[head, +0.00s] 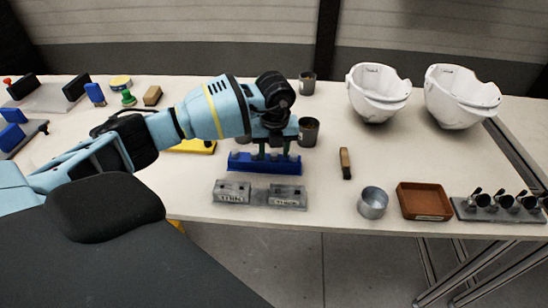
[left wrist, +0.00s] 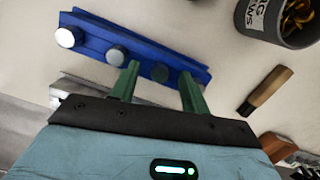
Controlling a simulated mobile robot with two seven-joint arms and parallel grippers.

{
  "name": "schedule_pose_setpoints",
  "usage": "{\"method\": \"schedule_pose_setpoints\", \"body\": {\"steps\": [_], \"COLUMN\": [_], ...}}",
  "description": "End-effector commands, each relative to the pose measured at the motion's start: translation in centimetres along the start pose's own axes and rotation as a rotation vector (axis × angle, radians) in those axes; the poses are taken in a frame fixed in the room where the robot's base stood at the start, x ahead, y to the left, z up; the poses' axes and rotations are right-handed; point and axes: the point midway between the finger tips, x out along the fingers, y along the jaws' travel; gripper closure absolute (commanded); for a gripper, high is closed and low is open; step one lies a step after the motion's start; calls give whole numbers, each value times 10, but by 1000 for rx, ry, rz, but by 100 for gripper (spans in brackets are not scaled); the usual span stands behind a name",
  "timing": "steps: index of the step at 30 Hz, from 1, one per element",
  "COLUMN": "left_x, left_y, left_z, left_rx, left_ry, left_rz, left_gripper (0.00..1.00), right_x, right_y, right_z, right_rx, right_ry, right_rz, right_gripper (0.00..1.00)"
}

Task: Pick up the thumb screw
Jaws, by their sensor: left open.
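A blue rack (head: 250,167) lies near the table's front edge, under my left gripper. In the left wrist view the blue rack (left wrist: 100,35) carries a row of round-headed thumb screws. One pale head (left wrist: 69,37) is at its left end, a grey head (left wrist: 117,55) is beside it, and a darker thumb screw (left wrist: 160,72) shows between my fingers. My left gripper (head: 273,150) points down at the rack. Its green fingers (left wrist: 160,88) are open, apart and empty, on either side of the darker thumb screw. My right gripper is not in view.
Grey labelled blocks (head: 250,195) lie in front of the rack. A dark cup (head: 308,131) stands behind it; in the wrist view the cup (left wrist: 275,22) holds gold-coloured pieces. A wood-handled tool (head: 346,163), metal cup (head: 373,203) and brown tray (head: 424,201) are to the right. White helmet shells (head: 378,92) stand behind.

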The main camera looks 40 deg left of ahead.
Motion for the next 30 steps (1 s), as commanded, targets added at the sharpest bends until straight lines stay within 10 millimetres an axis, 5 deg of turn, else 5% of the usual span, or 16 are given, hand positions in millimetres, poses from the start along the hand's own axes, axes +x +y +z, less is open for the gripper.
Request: {"method": "schedule_pose_setpoints", "body": {"steps": [8,19,30], "left_x": [3,3,-2], "left_y": [0,0,0], "left_z": [0,0,1], "left_rx": [0,0,0], "left_ry": [0,0,-1], "left_rz": [0,0,-1], "left_gripper": [54,100,100], "right_x": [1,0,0], "right_y": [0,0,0], "right_z": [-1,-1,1], "right_rx": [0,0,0], "right_ry": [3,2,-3], "right_rz": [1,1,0], "right_gripper": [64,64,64]}}
